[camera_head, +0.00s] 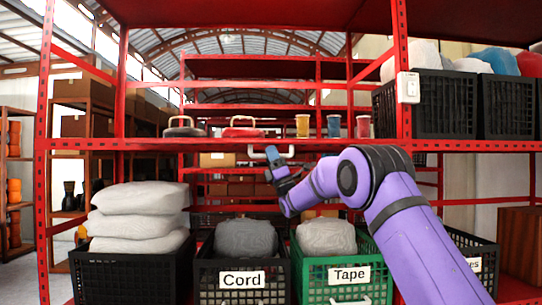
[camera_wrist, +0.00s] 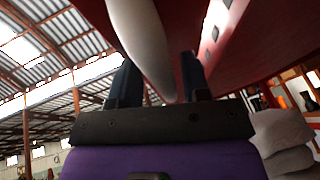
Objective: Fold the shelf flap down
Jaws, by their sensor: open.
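A pale handle (camera_head: 251,151) hangs under the front edge of the red middle shelf (camera_head: 215,143) in the head view. My gripper (camera_head: 273,158) is at this handle, just below the shelf edge. In the wrist view my gripper (camera_wrist: 160,85) has its two dark fingers apart, and the pale handle bar (camera_wrist: 140,40) runs between them. The fingers do not look closed on it. A red panel surface (camera_wrist: 245,60) fills the upper right of the wrist view. I cannot tell the flap's outline or hinge apart from the shelf.
Two lidded pans (camera_head: 243,127) and several cups (camera_head: 333,126) stand on the middle shelf. Below are a black Cord crate (camera_head: 205,275), a green Tape crate (camera_head: 380,275) and stacked white sacks (camera_head: 140,220). Black crates (camera_head: 440,105) sit upper right. Red posts (camera_head: 42,160) flank the bay.

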